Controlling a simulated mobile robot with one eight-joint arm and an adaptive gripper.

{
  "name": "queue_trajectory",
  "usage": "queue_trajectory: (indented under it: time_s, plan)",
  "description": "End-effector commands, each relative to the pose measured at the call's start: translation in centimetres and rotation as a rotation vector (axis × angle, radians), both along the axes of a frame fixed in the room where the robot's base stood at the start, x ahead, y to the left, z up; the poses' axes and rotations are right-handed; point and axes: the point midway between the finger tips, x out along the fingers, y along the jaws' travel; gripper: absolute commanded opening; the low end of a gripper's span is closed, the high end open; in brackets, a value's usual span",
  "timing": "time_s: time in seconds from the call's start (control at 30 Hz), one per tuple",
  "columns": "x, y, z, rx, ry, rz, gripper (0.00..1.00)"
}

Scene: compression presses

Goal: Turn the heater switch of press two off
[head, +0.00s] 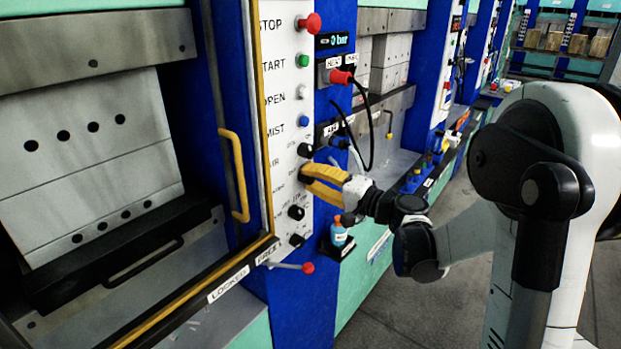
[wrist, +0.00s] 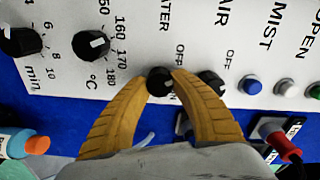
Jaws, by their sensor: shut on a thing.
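The heater switch (wrist: 160,81) is a small black round knob on the white control panel, under lettering that ends in "ATER", with "OFF" printed beside it. Both yellow fingers of my gripper (wrist: 161,78) reach up from below in the wrist view, and their tips close on the two sides of this knob. Which way the knob's mark points is too small to tell. In the head view my gripper (head: 305,177) is against the panel, and its fingers mostly hide the heater switch.
The black air knob (wrist: 211,84) sits close to the right finger. The temperature dial (wrist: 92,45) and the timer dial (wrist: 21,41) are to the left. In the head view, a red stop button (head: 311,23) is higher on the panel and a yellow door handle (head: 236,175) is to the left.

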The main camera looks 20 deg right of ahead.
Motion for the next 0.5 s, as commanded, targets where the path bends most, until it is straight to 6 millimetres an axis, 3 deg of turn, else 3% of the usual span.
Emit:
queue_trajectory:
  time_s: [0.43, 0.47, 0.5]
  plan:
    - [0.06, -0.03, 0.1, -0.006, -0.006, -0.001, 0.0]
    - [0.06, -0.03, 0.1, -0.006, -0.006, -0.001, 0.37]
    - [0.05, -0.02, 0.09, -0.006, -0.006, -0.001, 0.49]
